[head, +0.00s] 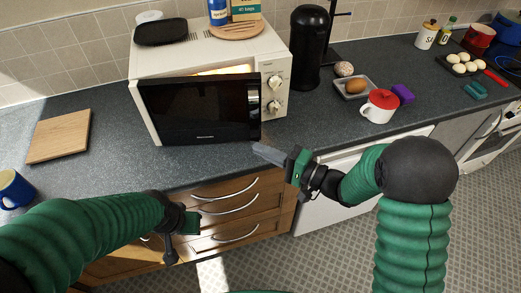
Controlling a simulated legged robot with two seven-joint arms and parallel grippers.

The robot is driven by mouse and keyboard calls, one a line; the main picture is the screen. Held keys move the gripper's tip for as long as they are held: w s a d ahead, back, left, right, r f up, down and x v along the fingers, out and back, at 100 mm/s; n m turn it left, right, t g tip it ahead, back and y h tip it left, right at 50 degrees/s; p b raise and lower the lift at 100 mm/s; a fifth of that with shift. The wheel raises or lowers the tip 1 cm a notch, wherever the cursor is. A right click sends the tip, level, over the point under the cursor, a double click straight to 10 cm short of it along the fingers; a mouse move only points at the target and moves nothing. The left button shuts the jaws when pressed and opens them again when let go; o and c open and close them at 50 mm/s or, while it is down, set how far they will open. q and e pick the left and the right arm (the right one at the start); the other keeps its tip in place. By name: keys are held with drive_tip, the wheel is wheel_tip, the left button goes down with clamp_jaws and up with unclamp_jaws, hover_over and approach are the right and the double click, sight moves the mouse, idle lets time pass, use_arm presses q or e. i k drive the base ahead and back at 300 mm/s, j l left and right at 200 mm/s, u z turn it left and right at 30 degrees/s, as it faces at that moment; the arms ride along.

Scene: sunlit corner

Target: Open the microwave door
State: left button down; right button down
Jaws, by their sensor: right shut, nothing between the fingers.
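The cream microwave (276,70) stands on the dark counter against the tiled wall. Its black glass door (195,110) is partly open, with its right edge swung out from the body and a lit strip of interior showing above it. A dark handle runs along the door's right edge. My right gripper (260,150) is shut and empty, just below and in front of the door's lower right corner; whether it touches the door I cannot tell. My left gripper (180,240) hangs low in front of the wooden drawers, away from the microwave; its fingers are not clear.
A black plate (161,32) and a round wooden board (237,29) lie on top of the microwave. A wooden board (60,136) and a blue mug (14,188) are at left.

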sight(225, 107)
drive_tip(key=l, duration=0.6)
drive_tip(key=i+l+u, duration=0.1)
drive_tip(key=i, duration=0.65)
